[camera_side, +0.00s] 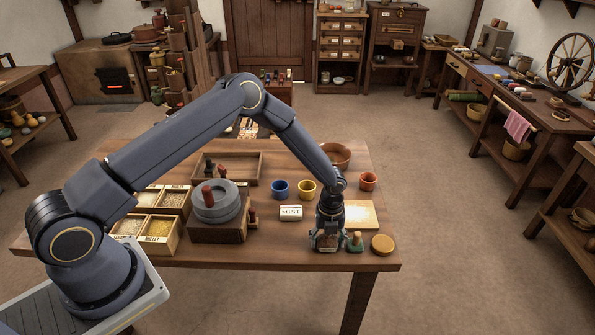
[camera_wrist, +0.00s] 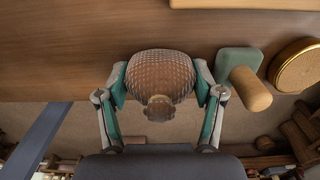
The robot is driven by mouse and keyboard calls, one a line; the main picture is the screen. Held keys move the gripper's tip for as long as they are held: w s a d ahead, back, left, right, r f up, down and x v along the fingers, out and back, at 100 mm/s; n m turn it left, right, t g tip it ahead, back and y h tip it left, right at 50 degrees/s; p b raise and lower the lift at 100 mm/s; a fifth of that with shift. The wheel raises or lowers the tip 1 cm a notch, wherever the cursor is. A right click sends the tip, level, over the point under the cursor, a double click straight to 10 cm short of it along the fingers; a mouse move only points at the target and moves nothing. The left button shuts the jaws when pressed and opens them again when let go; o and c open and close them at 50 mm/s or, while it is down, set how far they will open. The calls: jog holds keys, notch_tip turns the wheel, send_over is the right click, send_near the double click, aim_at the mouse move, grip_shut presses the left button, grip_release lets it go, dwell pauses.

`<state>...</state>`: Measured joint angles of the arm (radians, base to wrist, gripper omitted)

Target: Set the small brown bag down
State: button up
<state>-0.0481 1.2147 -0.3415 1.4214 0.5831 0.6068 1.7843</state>
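In the wrist view, the small brown bag (camera_wrist: 160,72) is rounded and textured, with a gathered neck facing the camera. The teal-padded fingers of my gripper (camera_wrist: 160,84) press on it from both sides. In the side view, my gripper (camera_side: 327,241) points down, low at the front edge of the table (camera_side: 285,254). The bag is mostly hidden by the fingers there, and I cannot tell whether it touches the tabletop.
A green block with a wooden knob (camera_side: 355,242) is close on the right, then a round tan-topped piece (camera_side: 382,245). A pale board (camera_side: 361,216) lies behind. A MINT block (camera_side: 291,213) and blue (camera_side: 280,190) and yellow (camera_side: 307,190) cups stand left. Bare wood lies front left.

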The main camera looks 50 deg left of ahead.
jog(key=o, duration=0.4)
